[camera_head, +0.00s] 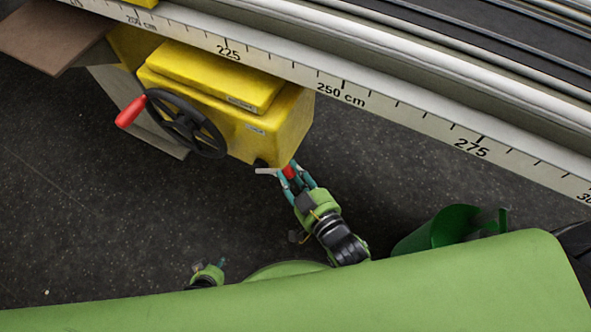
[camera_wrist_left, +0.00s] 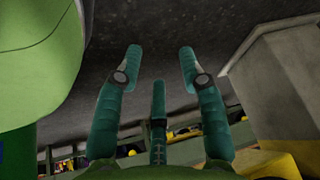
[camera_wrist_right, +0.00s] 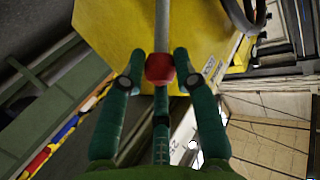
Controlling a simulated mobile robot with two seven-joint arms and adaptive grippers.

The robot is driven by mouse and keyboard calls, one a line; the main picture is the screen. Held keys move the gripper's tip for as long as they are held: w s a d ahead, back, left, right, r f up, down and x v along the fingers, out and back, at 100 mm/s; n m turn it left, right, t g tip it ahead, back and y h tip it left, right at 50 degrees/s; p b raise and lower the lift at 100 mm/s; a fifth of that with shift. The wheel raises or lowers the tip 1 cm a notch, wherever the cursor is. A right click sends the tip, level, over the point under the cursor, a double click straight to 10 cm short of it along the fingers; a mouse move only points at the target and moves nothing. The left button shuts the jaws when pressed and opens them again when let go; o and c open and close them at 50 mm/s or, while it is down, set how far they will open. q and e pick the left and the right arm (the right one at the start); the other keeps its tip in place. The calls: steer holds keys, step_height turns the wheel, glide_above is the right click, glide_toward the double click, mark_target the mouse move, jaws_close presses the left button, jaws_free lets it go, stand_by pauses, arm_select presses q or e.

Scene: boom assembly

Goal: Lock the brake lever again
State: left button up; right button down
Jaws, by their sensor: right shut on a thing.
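The brake lever is a grey rod (camera_wrist_right: 163,28) with a red knob (camera_wrist_right: 160,67) at its end, on the yellow box (camera_head: 262,118). In the head view the red knob (camera_head: 290,171) shows at the lower right corner of the box. My right gripper (camera_head: 292,175) is shut on the red knob; in the right wrist view its fingers (camera_wrist_right: 160,70) press the knob from both sides. My left gripper (camera_wrist_left: 160,65) is open and empty, low beside my body; in the head view only a small part of it shows at the bottom.
A black handwheel (camera_head: 185,124) with a red handle (camera_head: 130,108) is on the front of the yellow box. A long rail with a centimetre scale (camera_head: 345,95) runs across the top. The dark floor (camera_head: 80,200) left of my grippers is clear.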

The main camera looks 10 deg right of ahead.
mark_target(285, 171)
steer(key=r+p, duration=0.1)
steer(key=p, duration=0.1)
steer(key=a+r+g+p, duration=0.1)
steer(key=p, duration=0.1)
steer(key=w+h+p, duration=0.1)
steer(key=p, duration=0.1)
steer(key=shift+w+a+r+n, duration=0.1)
steer(key=shift+a+r+n, duration=0.15)
steer(key=shift+r+n, duration=0.15)
steer(key=shift+w+a+r+g+p, duration=0.15)
steer(key=shift+g+p, duration=0.15)
steer(key=shift+p, duration=0.3)
steer(key=shift+w+a+r+h+p, duration=0.2)
steer(key=shift+a+h+p, duration=0.1)
steer(key=shift+p, duration=0.55)
arm_select(q)
steer(key=s+r+g+p, duration=0.1)
steer(key=s+r+g, duration=0.1)
steer(key=s, duration=0.7)
steer(key=s+a+r+g, duration=0.1)
steer(key=s+r+g, duration=0.1)
steer(key=s+r, duration=0.3)
steer(key=shift+s+g+y+p, duration=0.3)
steer(key=shift+s+p, duration=0.1)
steer(key=shift+s, duration=1.65)
arm_select(e)
steer(key=shift+w+a+r+n+g+h, duration=0.1)
steer(key=shift+w+a+n+g+h, duration=0.2)
steer(key=shift+n+g, duration=0.15)
